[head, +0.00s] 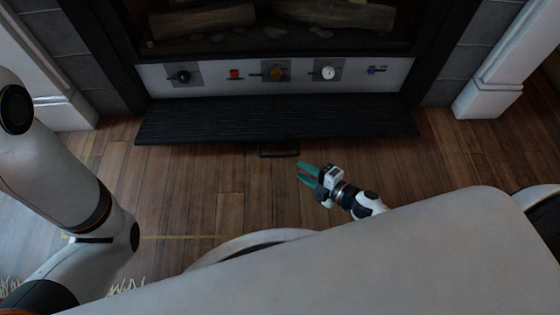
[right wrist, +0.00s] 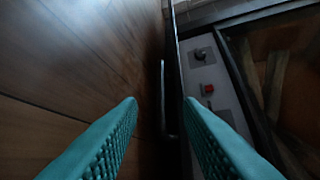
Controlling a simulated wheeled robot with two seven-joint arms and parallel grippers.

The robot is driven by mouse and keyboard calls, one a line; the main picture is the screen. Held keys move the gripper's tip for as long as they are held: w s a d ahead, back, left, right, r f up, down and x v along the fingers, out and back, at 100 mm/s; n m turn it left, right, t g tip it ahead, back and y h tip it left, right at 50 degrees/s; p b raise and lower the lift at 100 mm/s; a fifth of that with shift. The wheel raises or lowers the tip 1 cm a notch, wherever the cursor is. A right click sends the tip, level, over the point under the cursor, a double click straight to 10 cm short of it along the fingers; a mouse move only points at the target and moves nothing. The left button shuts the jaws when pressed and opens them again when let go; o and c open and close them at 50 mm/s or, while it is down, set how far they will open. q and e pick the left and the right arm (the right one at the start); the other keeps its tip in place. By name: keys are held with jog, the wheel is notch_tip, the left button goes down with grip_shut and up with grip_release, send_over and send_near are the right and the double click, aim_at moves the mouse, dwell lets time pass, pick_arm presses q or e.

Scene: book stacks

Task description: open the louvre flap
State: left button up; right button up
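The louvre flap (head: 275,120) is a wide black slatted panel under the fireplace. It is folded down and outward, with the control strip above it exposed. Its dark bar handle (head: 279,153) sits at the middle of the front edge. In the right wrist view the flap (right wrist: 176,70) shows nearly edge-on, and the handle (right wrist: 163,100) appears between the finger directions, beyond the tips. My right gripper (head: 300,172) is open and empty, just right of and nearer than the handle, seemingly not touching it. Its teal fingers (right wrist: 160,100) are spread. My left gripper is out of view.
The control strip (head: 215,76) carries several knobs, a red switch (head: 235,74) and a white dial (head: 328,73). Logs (head: 335,14) lie in the firebox above. White pillars (head: 500,75) flank the fireplace. The wooden floor (head: 210,185) in front is clear.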

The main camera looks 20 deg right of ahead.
aim_at(277, 156)
jog(key=shift+w+a+f, duration=0.1)
jog(key=shift+w+a, duration=0.05)
jog(key=shift+w, duration=0.1)
jog(key=b+x, duration=0.5)
jog(key=x, duration=0.6)
jog(key=shift+w+a, duration=0.1)
jog(key=shift+w, duration=0.1)
jog(key=shift+c, duration=0.4)
grip_shut()
